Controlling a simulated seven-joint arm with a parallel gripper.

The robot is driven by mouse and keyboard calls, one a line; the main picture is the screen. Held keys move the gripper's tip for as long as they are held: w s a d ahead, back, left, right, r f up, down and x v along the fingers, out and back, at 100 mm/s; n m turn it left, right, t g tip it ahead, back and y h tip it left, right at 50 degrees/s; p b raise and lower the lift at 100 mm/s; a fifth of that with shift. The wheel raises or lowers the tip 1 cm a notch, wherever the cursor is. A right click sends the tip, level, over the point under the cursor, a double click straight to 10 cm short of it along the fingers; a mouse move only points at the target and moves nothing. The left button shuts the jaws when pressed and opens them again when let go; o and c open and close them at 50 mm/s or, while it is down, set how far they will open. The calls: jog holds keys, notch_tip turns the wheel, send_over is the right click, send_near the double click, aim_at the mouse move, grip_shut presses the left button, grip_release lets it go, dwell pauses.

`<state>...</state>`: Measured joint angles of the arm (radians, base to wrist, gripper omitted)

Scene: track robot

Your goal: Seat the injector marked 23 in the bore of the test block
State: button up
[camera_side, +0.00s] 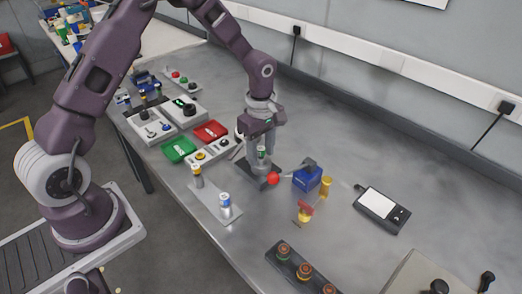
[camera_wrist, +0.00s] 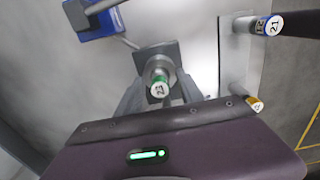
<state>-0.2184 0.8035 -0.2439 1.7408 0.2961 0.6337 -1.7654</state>
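The injector marked 23 (camera_wrist: 159,84) has a green band and a white numbered top. It stands upright at the dark grey block (camera_wrist: 146,56), apparently in its bore; how deep it sits is hidden. In the side view, the injector (camera_side: 262,153) shows between my gripper's fingers above the block (camera_side: 255,182). My gripper (camera_side: 262,157) points straight down around the injector. Its fingers (camera_wrist: 160,95) appear spread on both sides of it, with a gap. A red ball (camera_side: 274,179) sits at the block's near right corner.
A pale rack (camera_side: 211,200) at left holds a blue-topped injector marked 21 (camera_side: 225,203) and a yellow-topped one (camera_side: 197,175). A blue device (camera_side: 307,180), brass cylinder (camera_side: 325,187) and red-topped yellow part (camera_side: 305,211) stand right. Green (camera_side: 178,150) and red (camera_side: 211,132) trays lie behind left.

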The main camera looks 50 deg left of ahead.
aim_at(261, 148)
notch_tip(261, 148, up, 12)
jog(key=s+d+r+m+t, duration=0.1)
jog(key=s+r+m+t, duration=0.2)
jog(key=s+r+m, duration=0.65)
jog(key=s+d+r+m+t, duration=0.1)
jog(key=s+m, duration=0.3)
jog(key=s, duration=0.4)
jog(key=s+r+m+t, duration=0.1)
jog(key=s+m, duration=0.3)
jog(key=s, duration=0.5)
jog(key=shift+d+r+t, duration=0.3)
jog(key=shift+d, duration=0.05)
